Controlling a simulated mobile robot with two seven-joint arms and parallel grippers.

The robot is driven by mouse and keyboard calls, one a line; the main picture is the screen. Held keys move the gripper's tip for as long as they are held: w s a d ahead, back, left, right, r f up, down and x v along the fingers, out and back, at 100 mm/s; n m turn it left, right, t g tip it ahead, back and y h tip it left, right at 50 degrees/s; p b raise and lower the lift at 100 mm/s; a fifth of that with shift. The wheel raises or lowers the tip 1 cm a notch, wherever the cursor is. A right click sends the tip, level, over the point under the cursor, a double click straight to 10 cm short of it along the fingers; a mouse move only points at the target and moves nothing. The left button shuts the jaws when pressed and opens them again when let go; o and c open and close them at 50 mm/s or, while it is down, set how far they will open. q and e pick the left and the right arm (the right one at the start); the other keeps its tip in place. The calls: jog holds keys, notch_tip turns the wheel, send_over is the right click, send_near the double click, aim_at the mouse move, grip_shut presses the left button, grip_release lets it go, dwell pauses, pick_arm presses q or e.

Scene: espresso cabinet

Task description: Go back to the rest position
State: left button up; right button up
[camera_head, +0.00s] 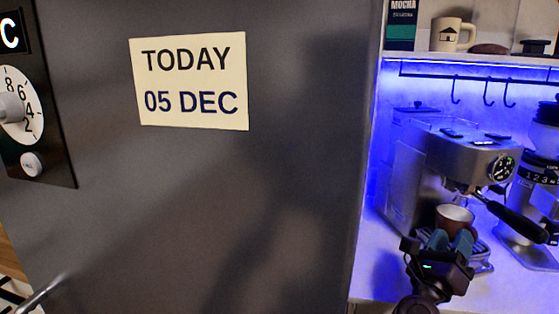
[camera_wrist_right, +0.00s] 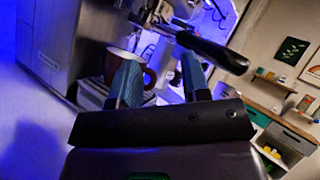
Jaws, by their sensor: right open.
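My right gripper (camera_head: 451,240) is in front of the espresso machine (camera_head: 447,150), with its blue fingers pointing at the machine. In the right wrist view the gripper (camera_wrist_right: 160,66) has its fingers apart, with nothing clasped between them. I cannot tell whether a finger touches the cup. My left gripper is not in view.
The black portafilter handle (camera_head: 516,219) juts out to the right, just above gripper height. A grinder (camera_head: 541,180) stands right of the machine. A large grey panel (camera_head: 250,190) with a date sign (camera_head: 190,82) fills the left. Hooks (camera_head: 488,92) hang above. Bare counter (camera_head: 385,270) lies left of the gripper.

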jog(key=s+a+f+n+g+y, duration=0.1)
jog(key=s+a+f+n+y, duration=0.45)
jog(key=n, duration=0.55)
jog(key=s+a+f+n+y, duration=0.2)
jog(key=f+n+y, duration=0.4)
jog(key=n+y, duration=0.35)
jog(key=s+a+f+n+g+y, duration=0.1)
jog(key=s+a+f+n+y, duration=0.35)
jog(key=n, duration=0.65)
jog(key=s+d+f+n+g+h, duration=0.15)
jog(key=s+f+g, duration=0.25)
jog(key=s, duration=0.4)
jog(key=s+d+f+n+g+h, duration=0.1)
jog(key=s+d+f+n+g, duration=0.25)
jog(key=s, duration=0.45)
jog(key=s+d+f+n+g+h, duration=0.1)
jog(key=s+d+f+n+g, duration=0.1)
jog(key=s+f+g, duration=0.4)
jog(key=w+f+t+y+p, duration=0.1)
jog(key=w+f+t, duration=0.3)
jog(key=w+t, duration=0.3)
jog(key=t, duration=0.3)
jog(key=shift+w+a+f, duration=0.2)
jog(key=shift+w+a, duration=0.05)
